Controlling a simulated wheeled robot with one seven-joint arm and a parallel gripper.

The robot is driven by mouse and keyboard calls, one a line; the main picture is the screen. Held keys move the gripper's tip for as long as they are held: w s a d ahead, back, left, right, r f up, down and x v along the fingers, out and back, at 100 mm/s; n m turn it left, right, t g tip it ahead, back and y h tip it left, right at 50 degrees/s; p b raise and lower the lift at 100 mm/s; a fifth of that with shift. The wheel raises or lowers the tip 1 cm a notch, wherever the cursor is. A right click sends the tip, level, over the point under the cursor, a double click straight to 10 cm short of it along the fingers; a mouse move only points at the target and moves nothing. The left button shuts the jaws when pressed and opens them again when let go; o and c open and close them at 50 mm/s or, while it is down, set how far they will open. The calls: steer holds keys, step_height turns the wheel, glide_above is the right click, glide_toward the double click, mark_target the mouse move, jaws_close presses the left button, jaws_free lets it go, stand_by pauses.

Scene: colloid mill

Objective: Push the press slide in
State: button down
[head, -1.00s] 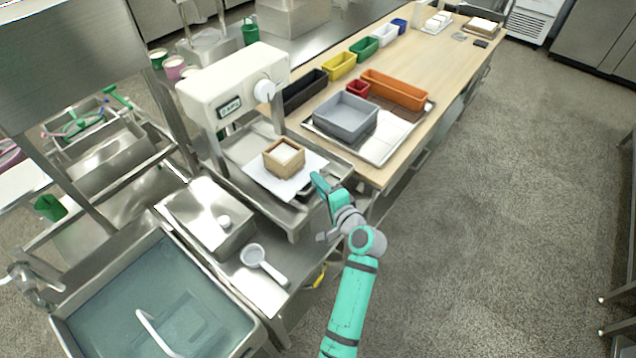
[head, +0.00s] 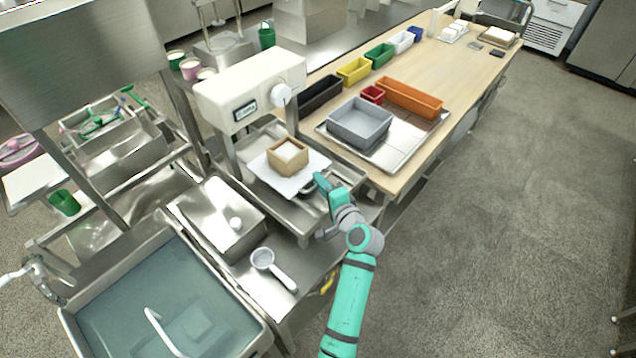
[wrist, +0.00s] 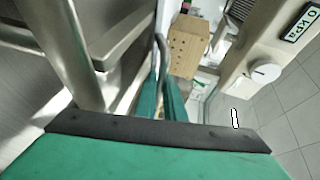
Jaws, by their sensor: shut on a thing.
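The press (head: 250,88) is a white head with a dial and small display, on metal posts. Its slide is partly out under the head. A white sheet (head: 262,168) and a square wooden mould (head: 287,165) with white contents lie on it. My gripper (head: 321,182) is at the slide's front right side. In the wrist view, my two green fingers (wrist: 161,97) are shut on the slide's curved metal handle (wrist: 161,48), with the wooden mould (wrist: 187,45) just beyond. The gripped part of the handle is hidden between the fingers.
A lidded steel box (head: 222,218) and a white ladle (head: 272,268) sit left of my arm. A water-filled sink (head: 180,300) is at lower left. A wooden table (head: 455,62) with a grey tub (head: 360,122) and coloured bins is behind right. The right floor is clear.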

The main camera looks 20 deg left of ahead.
steer(key=c, duration=1.8)
jaws_free()
steer(key=shift+d, duration=0.1)
steer(key=shift+c, duration=0.2)
steer(key=v, duration=1.1)
